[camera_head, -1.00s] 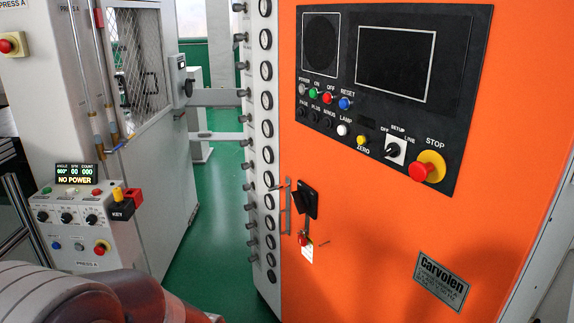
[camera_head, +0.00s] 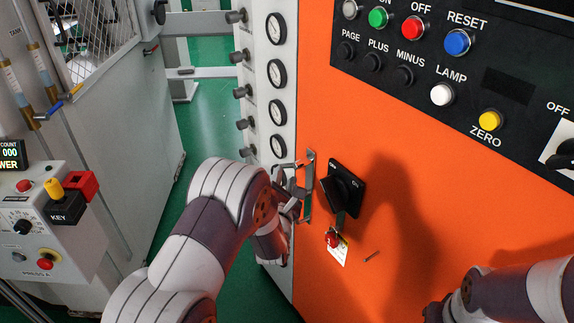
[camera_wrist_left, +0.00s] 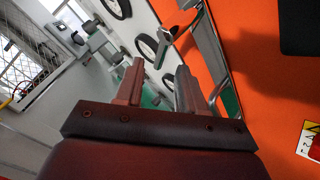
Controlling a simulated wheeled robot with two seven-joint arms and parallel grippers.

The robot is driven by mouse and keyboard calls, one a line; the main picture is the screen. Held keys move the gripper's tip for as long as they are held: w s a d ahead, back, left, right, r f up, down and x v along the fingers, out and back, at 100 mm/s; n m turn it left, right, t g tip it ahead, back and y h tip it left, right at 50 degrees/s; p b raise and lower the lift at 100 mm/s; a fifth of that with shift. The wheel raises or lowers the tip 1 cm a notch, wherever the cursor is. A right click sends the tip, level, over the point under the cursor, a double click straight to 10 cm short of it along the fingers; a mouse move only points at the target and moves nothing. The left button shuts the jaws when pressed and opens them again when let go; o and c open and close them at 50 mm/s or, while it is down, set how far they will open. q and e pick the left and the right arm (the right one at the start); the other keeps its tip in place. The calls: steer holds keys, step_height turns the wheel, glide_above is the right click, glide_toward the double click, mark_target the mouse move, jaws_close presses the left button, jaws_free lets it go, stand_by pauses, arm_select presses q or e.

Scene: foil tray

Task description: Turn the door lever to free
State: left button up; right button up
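The metal door lever (camera_head: 309,187) is a slim upright bar at the left edge of the orange cabinet door (camera_head: 385,235). It also shows in the left wrist view (camera_wrist_left: 207,45), running along the door edge. My left gripper (camera_head: 294,184) is beside the lever on its left side. In the left wrist view its fingers (camera_wrist_left: 156,88) are apart with nothing clearly between them. The lever is ahead of and beside the right-hand finger; I cannot tell whether they touch. My right arm is at the lower right of the head view, its gripper (camera_head: 437,312) dark and partly cut off.
A black rotary switch (camera_head: 345,190) with a red padlock and tag (camera_head: 335,242) is right of the lever. Several gauges (camera_head: 276,75) line the column at left. A control box (camera_head: 40,225) stands further left. Green floor (camera_head: 205,140) shows between.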

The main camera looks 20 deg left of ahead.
mark_target(287, 166)
arm_select(q)
steer(key=w, duration=0.4)
steer(key=w+a, duration=0.1)
steer(key=w, duration=0.1)
steer(key=shift+f, duration=0.1)
jaws_close()
